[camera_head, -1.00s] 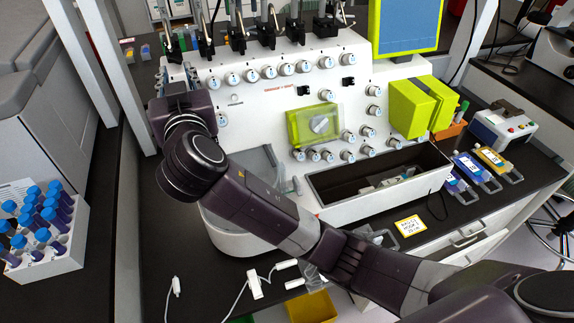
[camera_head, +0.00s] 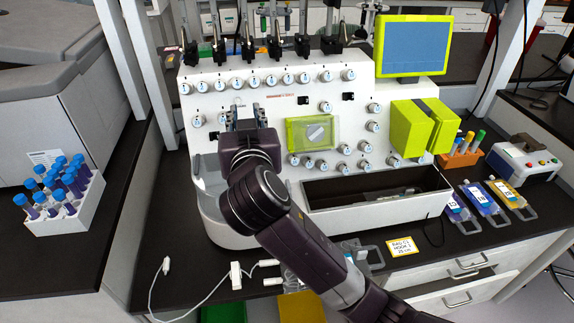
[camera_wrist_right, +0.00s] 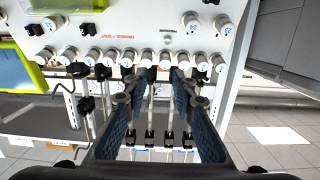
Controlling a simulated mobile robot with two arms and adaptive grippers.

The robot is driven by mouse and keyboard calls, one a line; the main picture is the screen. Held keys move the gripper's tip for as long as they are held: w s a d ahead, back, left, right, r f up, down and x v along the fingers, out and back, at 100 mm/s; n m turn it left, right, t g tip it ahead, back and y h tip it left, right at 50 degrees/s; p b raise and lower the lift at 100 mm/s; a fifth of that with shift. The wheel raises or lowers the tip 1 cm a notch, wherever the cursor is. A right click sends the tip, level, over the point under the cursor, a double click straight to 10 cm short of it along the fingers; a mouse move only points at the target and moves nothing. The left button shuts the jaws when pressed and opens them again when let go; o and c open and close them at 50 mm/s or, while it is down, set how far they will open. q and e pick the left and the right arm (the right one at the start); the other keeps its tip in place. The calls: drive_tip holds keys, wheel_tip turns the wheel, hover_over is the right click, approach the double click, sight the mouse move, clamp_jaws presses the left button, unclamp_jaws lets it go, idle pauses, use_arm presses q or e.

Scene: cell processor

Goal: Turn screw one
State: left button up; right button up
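The white cell processor (camera_head: 290,112) carries rows of round white knobs with small labels. Its top row includes a knob (camera_head: 254,82) just above my right gripper. No label reading "one" can be made out. My right gripper (camera_head: 246,112) is in front of the left part of the panel, fingers pointing at it. In the right wrist view the gripper (camera_wrist_right: 153,88) is open with its fingers apart and nothing gripped. There, a row of knobs (camera_wrist_right: 126,58) lies beyond the fingertips, and clamps and rods show between the fingers. My left gripper is not in view.
A green-framed screen (camera_head: 412,47) stands on top and a green block (camera_head: 410,128) juts out at right. An open dark tray (camera_head: 350,203) sits below the panel. A rack of blue-capped tubes (camera_head: 78,215) stands at left. Bags (camera_head: 482,200) lie at right.

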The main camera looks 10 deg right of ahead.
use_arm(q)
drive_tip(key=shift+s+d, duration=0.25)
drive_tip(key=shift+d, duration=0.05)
use_arm(e)
drive_tip(key=s+d+f+g, duration=0.2)
drive_tip(key=s+d+f, duration=0.1)
drive_tip(key=f, duration=0.7)
drive_tip(key=shift+d+g, duration=0.4)
drive_tip(key=shift+d, duration=0.35)
drive_tip(key=shift+s, duration=0.1)
